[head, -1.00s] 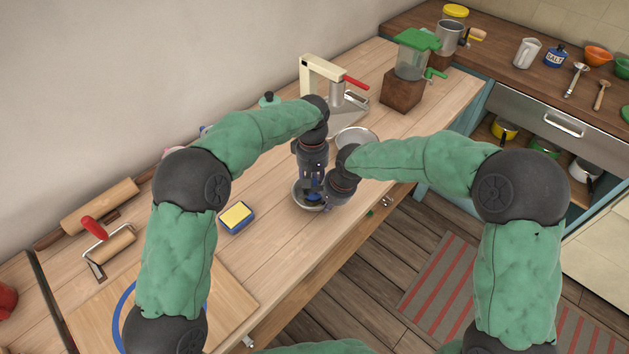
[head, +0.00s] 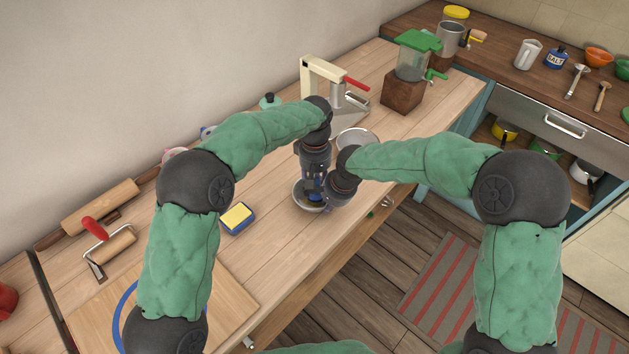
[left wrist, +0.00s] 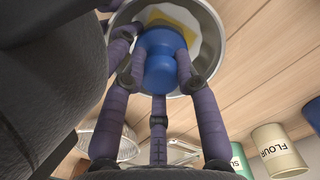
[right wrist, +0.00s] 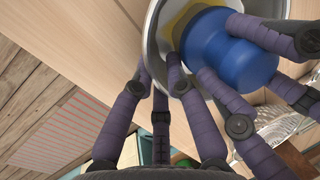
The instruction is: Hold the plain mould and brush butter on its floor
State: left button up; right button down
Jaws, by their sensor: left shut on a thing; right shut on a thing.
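The plain mould is a round metal bowl (head: 299,197) on the table, partly hidden by my grippers; its rim shows in the left wrist view (left wrist: 219,48) and the right wrist view (right wrist: 151,45). My left gripper (head: 314,194) is shut on a blue, knob-shaped brush (left wrist: 160,62), held inside the mould; it also shows in the right wrist view (right wrist: 225,52). A yellow and pale patch (left wrist: 185,17) shows by the brush on the mould's floor. My right gripper (head: 328,203) is shut on the mould's near right rim. The brush's lower end is hidden.
A metal bowl (head: 356,138) and a cream press (head: 325,75) stand behind. A green-topped grinder (head: 412,60) is further right. Bare table lies between dish and mould; the table edge is close at right.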

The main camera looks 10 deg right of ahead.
pick_arm(q)
jog(key=shift+s+a+f, duration=0.1)
jog(key=shift+a, duration=0.2)
jog(key=shift+w+d, duration=0.35)
jog(key=shift+a+r, duration=0.2)
jog(key=shift+a, duration=0.1)
jog(key=shift+s+d+f, duration=0.15)
jog(key=shift+s+d, duration=0.15)
jog(key=shift+s, duration=0.05)
jog(key=shift+a, duration=0.1)
jog(key=shift+a, duration=0.25)
jog(key=shift+w+d, duration=0.1)
